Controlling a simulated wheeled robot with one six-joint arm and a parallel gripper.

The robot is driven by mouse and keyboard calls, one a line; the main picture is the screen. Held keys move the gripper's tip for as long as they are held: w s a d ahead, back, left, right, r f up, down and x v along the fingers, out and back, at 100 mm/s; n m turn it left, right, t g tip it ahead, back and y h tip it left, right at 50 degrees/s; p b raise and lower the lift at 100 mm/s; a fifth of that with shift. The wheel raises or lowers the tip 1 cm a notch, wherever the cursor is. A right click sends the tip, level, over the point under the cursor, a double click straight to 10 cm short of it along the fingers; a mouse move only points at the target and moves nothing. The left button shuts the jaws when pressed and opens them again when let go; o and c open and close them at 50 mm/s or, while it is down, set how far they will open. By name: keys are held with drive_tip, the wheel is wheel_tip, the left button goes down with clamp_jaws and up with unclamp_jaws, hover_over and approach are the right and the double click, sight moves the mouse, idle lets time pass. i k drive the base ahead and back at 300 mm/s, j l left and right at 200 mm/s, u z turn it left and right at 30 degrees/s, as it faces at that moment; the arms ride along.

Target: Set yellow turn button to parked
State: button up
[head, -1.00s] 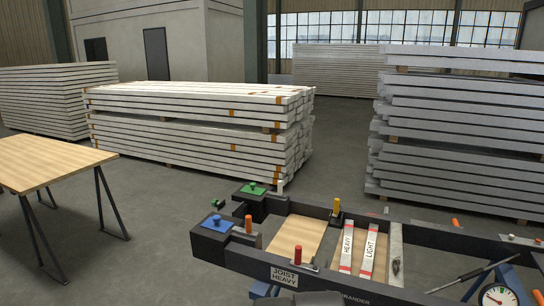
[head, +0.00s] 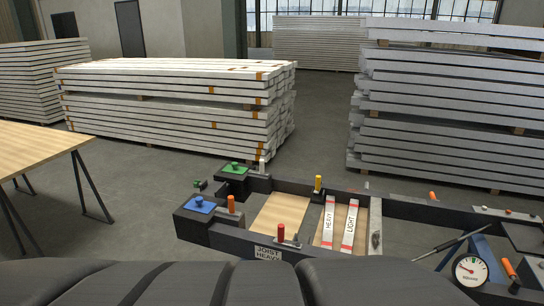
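The yellow turn button (head: 318,184) stands upright on a small dark mount at the far rail of the black container frame (head: 420,207). It is a short yellow post just behind the HEAVY strip. Whether its position is the parked one cannot be told at this size. A large dark ribbed shape, apparently a part of my own arm, fills the bottom of the view and covers the near part of the frame. My gripper is not in view.
White HEAVY (head: 329,224) and LIGHT (head: 350,227) strips lie inside the frame. A red post (head: 281,233), an orange post (head: 231,204), a blue knob (head: 199,202) and a green knob (head: 235,168) stand around it. A dial gauge (head: 471,272) is at lower right.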

sight(318, 184)
drive_tip(key=i+l+u, duration=0.45)
drive_tip(key=i+l, duration=0.35)
drive_tip(key=l, duration=0.2)
